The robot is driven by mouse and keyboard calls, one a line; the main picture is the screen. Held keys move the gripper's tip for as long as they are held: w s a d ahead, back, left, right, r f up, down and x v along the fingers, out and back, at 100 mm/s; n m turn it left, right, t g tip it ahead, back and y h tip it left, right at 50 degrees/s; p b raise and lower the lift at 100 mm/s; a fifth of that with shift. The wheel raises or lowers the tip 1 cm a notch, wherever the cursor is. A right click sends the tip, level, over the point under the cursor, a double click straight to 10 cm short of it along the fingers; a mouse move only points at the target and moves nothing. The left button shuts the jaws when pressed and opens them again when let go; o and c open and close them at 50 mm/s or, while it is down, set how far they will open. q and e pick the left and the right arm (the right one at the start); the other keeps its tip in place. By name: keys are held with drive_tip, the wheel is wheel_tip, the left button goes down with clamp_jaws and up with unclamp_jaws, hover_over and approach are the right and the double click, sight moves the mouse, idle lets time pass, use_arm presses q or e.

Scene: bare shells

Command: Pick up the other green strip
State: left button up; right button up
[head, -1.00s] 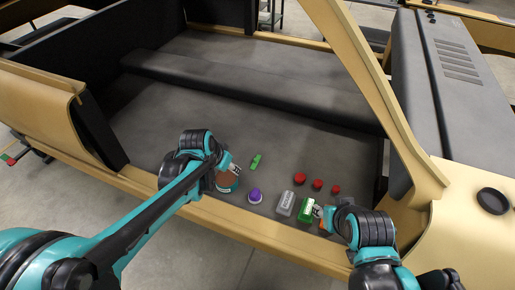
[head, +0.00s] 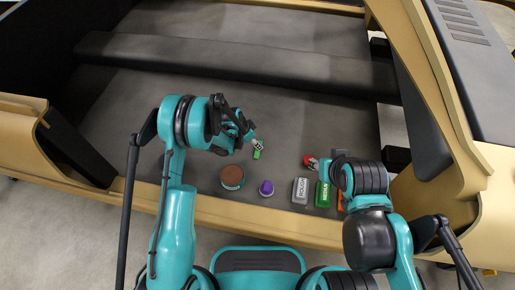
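A small green strip (head: 257,154) lies on the grey floor of the shell in the head view. My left gripper (head: 254,143) is right at its upper end and covers part of it. I cannot tell whether the fingers are around the strip or only above it. My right gripper (head: 318,163) is low beside a round red piece (head: 309,160) and partly hides it. Its fingers are too small and covered to read. No second green strip shows.
A brown-topped round container (head: 232,177), a purple knob-like piece (head: 266,188), a grey block marked ROUGH (head: 300,191) and a green block (head: 322,195) stand in a row near the gold sill (head: 270,228). An orange block (head: 340,202) is mostly hidden. Floor beyond the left gripper is clear.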

sight(256, 149)
use_arm(q)
drive_tip(key=b+x, duration=0.1)
drive_tip(key=x, duration=0.1)
drive_tip(key=a+b+x, duration=0.1)
drive_tip(key=x, duration=0.1)
drive_tip(key=shift+d+f+b, duration=0.15)
drive_tip(key=shift+f+b, duration=0.15)
drive_tip(key=shift+f, duration=0.25)
drive_tip(key=shift+w+d+f, duration=0.15)
drive_tip(key=shift+d+f, duration=0.05)
drive_tip(key=shift+f, duration=0.15)
drive_tip(key=shift+r, duration=0.1)
drive_tip(key=shift+c, duration=0.6)
drive_tip(key=c, duration=0.7)
